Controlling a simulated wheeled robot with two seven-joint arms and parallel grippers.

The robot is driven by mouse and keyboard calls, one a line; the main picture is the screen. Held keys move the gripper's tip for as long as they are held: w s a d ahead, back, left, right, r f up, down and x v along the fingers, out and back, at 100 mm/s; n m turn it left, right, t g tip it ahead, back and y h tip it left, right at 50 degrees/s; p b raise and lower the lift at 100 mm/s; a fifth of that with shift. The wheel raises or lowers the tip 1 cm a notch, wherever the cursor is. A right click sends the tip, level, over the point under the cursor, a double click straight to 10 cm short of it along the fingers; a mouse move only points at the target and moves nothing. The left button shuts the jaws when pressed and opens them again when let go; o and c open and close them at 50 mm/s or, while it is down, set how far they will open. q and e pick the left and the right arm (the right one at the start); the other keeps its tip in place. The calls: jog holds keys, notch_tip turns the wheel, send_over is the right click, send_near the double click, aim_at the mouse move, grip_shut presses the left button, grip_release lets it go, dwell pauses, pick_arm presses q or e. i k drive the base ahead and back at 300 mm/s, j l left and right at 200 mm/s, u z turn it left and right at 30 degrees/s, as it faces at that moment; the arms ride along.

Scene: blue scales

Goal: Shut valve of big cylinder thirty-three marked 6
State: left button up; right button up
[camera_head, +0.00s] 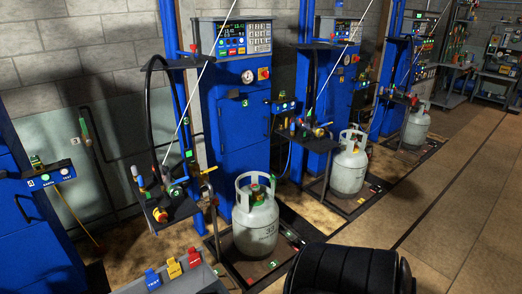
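A grey-white gas cylinder (255,229) with a collar handle stands upright on the scale platform of the nearest blue station. Dark digits on its side look like 33, but I cannot read them surely. Its valve (257,193) shows inside the collar, with red and green parts; whether it is open or shut I cannot tell. A second similar cylinder (349,172) stands at the middle station, and a third (415,129) farther back at the right. I cannot make out a 6 on any of them. Neither of my grippers is in view.
The nearest blue scale cabinet (240,110) carries a keypad and a green 3. A small shelf (172,213) with fittings stands left of the near cylinder. Colored tags (174,268) lie at the lower left. A black rounded object fills the bottom. Brown floor (455,235) at right is clear.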

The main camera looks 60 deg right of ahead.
aim_at(254, 187)
jog(key=z, duration=2)
jog(key=i+l+u, duration=0.1)
jog(key=i+l, duration=0.35)
jog(key=i+l+u, duration=0.15)
jog(key=i+l, duration=0.35)
jog(key=i+l+u, duration=0.1)
jog(key=i+l, duration=0.45)
jog(key=i+l+u, duration=0.15)
jog(key=i+l, duration=0.3)
jog(key=l, duration=0.15)
jog(key=i+l+u, duration=0.1)
jog(key=i+l, duration=0.3)
jog(key=l, duration=0.2)
